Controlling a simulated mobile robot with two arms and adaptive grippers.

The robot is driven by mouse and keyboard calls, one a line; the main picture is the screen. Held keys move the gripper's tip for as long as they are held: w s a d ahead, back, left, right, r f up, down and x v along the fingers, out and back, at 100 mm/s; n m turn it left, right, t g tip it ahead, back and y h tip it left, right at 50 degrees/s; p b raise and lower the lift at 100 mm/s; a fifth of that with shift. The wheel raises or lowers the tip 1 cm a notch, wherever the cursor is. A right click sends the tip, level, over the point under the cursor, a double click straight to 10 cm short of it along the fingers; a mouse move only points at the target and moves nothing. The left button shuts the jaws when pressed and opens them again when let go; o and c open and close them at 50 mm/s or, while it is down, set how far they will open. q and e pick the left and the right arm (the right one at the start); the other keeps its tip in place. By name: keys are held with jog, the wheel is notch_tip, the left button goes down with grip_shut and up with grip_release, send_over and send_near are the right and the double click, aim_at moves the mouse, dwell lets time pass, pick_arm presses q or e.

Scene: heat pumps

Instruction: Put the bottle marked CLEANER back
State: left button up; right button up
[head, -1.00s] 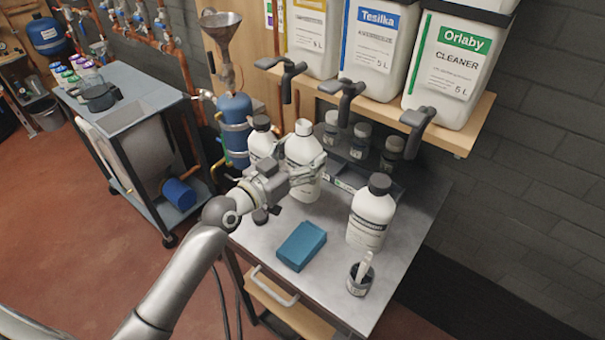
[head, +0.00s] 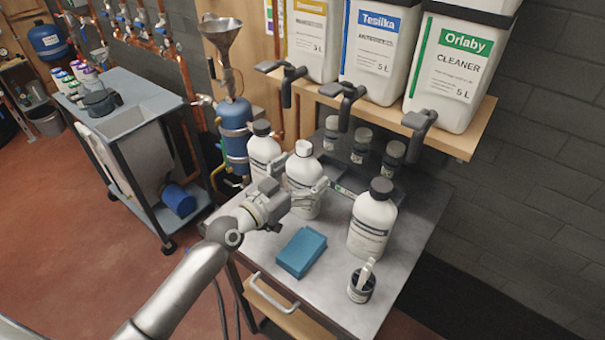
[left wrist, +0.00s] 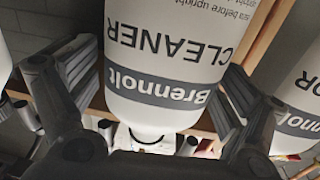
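The white bottle marked CLEANER (head: 301,178) stands upright on or just over the metal table, its top white without a dark cap. It fills the middle of the left wrist view (left wrist: 165,55), where its "Brennolt CLEANER" label reads upside down. My left gripper (head: 298,192) has one finger on each side of this bottle and looks closed on it. In the left wrist view the ridged finger pads (left wrist: 160,95) lie against the bottle's sides. Whether its base touches the table is hard to tell. My right gripper is not in view.
A dark-capped white bottle (head: 263,153) stands close on the left, another (head: 372,222) on the right. Small jars (head: 361,145) stand behind. A shelf (head: 455,138) with large canisters (head: 459,66) overhangs the back.

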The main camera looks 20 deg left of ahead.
pick_arm(q)
jog(key=shift+r, duration=0.25)
jog(key=b+v, duration=0.2)
jog(key=v, duration=1)
jog(key=shift+f, duration=0.1)
dwell(0.9)
